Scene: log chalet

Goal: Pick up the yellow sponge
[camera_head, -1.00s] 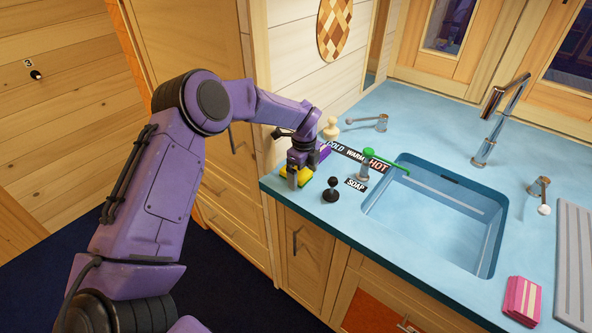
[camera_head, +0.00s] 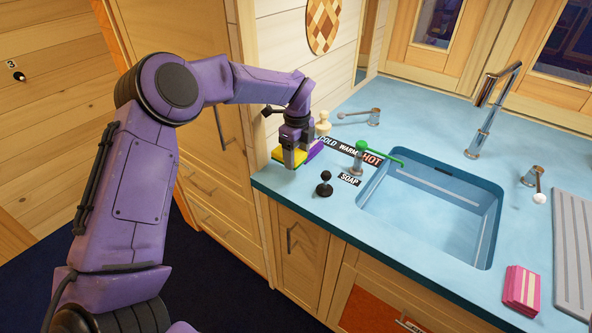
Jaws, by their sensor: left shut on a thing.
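The yellow sponge (camera_head: 281,157) has a green underside and is at the left end of the blue counter (camera_head: 329,204). My left gripper (camera_head: 293,163) points down over it and is shut on it. The gripper covers part of the sponge. I cannot tell whether the sponge touches the counter or is just above it. My right gripper does not show.
A purple item (camera_head: 315,149) lies close beside the sponge. The sink (camera_head: 436,212) is to the right. A pink sponge (camera_head: 521,289) lies front right.

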